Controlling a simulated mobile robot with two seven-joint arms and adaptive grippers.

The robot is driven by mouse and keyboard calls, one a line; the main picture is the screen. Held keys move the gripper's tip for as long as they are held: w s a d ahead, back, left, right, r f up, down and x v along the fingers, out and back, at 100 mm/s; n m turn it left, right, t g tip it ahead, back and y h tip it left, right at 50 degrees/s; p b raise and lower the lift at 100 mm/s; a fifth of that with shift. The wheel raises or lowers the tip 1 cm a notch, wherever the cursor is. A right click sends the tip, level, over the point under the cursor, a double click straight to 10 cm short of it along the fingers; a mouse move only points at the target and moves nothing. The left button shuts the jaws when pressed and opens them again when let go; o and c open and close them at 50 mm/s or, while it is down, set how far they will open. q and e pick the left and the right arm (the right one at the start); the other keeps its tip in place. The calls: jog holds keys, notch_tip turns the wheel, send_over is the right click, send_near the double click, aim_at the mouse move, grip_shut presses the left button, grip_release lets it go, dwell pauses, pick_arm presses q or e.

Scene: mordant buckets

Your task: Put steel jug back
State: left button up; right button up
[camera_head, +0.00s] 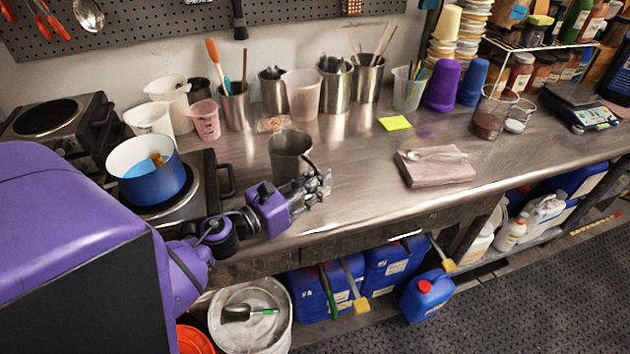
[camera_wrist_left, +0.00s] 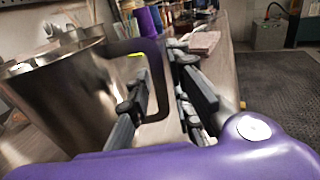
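The steel jug (camera_head: 289,155) stands upright near the front edge of the metal bench, right of the hot plate. In the left wrist view the jug (camera_wrist_left: 70,95) fills the left side, and its dark loop handle (camera_wrist_left: 160,66) points toward my gripper. My left gripper (camera_head: 318,186) is at the jug's front right side. In the left wrist view its two fingers (camera_wrist_left: 162,105) are spread apart, with the outer bar of the handle between them. I cannot tell whether either finger touches it. My right gripper is not in view.
A blue-filled pot (camera_head: 148,172) sits on the hot plate to the left. Steel canisters (camera_head: 336,88) and plastic jugs line the back wall. A folded cloth (camera_head: 434,168) with a spoon lies to the right. The bench between jug and cloth is clear.

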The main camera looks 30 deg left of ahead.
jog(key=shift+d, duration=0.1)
pick_arm(q)
jog(key=shift+r, duration=0.2)
jog(key=v, duration=0.2)
jog(key=b+v, duration=0.1)
jog(key=v, duration=0.2)
jog(key=b+v, duration=0.1)
jog(key=v, duration=0.1)
jog(key=shift+s+a+f, duration=0.1)
jog(key=shift+s+f, duration=0.2)
jog(key=b+v, duration=0.1)
jog(key=v, duration=0.2)
jog(key=shift+s+a+r, duration=0.15)
jog(key=shift+s, duration=0.2)
jog(key=shift+s+a+r, duration=0.1)
jog(key=shift+s+r, duration=0.1)
jog(key=shift+s, duration=0.1)
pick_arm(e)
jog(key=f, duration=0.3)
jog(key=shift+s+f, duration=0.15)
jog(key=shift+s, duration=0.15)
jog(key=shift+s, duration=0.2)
